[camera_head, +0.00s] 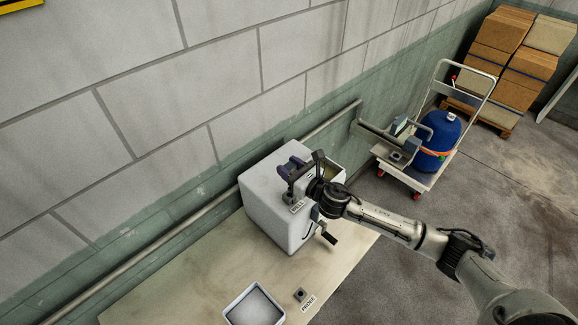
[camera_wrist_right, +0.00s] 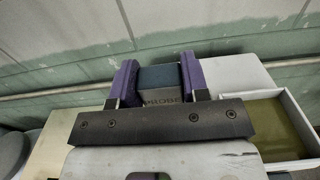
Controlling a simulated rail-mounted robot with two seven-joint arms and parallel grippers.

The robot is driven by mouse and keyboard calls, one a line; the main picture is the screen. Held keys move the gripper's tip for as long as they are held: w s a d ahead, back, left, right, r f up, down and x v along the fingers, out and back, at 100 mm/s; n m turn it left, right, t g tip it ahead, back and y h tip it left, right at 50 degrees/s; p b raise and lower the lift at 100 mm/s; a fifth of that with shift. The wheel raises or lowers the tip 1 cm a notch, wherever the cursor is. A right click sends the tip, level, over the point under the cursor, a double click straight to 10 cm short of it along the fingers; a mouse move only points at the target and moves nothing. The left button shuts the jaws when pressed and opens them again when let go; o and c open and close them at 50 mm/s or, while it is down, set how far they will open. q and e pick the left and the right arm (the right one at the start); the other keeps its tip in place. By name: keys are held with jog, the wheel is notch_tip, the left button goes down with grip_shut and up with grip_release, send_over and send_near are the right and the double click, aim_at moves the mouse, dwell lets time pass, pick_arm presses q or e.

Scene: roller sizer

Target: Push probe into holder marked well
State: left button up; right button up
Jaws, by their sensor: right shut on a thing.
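My right gripper (camera_head: 294,168) is over the top of a white box-shaped machine on the table. Its purple fingers are shut on the probe, a grey block with a dark blue band and lettering, clear in the right wrist view (camera_wrist_right: 160,88). The WELL label (camera_head: 297,206) is on the machine, just below the gripper. The well's opening is hidden by the gripper and probe, so I cannot tell whether the probe's end is inside it. A small dark holder (camera_head: 300,295) beside the PROBE label (camera_head: 308,304) is at the table's front. My left gripper is out of view.
The white machine (camera_head: 270,205) has a crank handle on its front and an open tray (camera_wrist_right: 285,120) at its right. A pale bin (camera_head: 254,306) stands on the table (camera_head: 190,275). A wall pipe runs behind. A cart with a blue cylinder (camera_head: 440,135) stands beyond.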

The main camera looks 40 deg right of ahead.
jog(key=shift+f+b, duration=2.15)
jog(key=shift+f, duration=0.7)
jog(key=shift+p, duration=0.4)
jog(key=shift+f+b, duration=1.6)
jog(key=shift+f, duration=0.35)
jog(key=o, duration=1)
jog(key=shift+s, duration=0.1)
